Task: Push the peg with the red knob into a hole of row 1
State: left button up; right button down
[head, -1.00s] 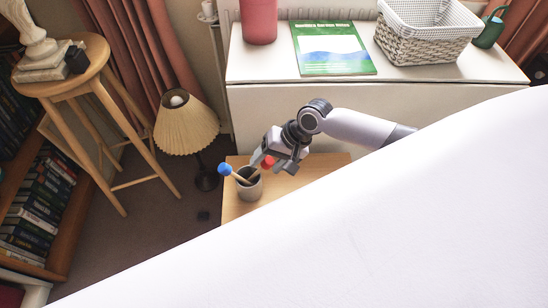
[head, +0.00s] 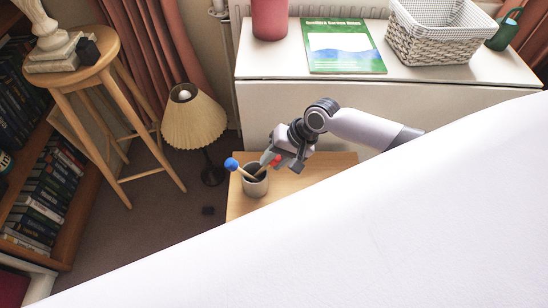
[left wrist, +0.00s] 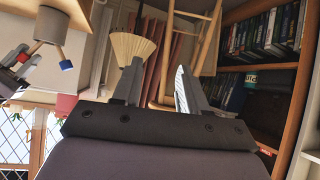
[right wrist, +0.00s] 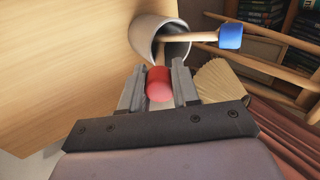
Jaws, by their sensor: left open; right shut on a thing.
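The red knob (right wrist: 158,84) sits between the fingers of my right gripper (right wrist: 158,92), which is shut on it. In the head view the red knob (head: 277,160) shows at the tips of my right gripper (head: 282,162), just above and right of a grey cup (head: 256,183). A peg with a blue knob (head: 231,164) leans out of the cup's left side. My left gripper (left wrist: 157,88) is open and empty, pointing at the room. No board with rows of holes shows.
The cup stands on a small wooden table (head: 238,203). Behind it is a white cabinet (head: 300,88) with a green book (head: 345,50) and a basket (head: 440,40). A lamp (head: 193,122) and a stool (head: 75,70) stand left. A large white shape hides the lower right.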

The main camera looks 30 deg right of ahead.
jog(key=shift+p+v, duration=2)
jog(key=shift+p, duration=0.1)
jog(key=p+v, duration=0.7)
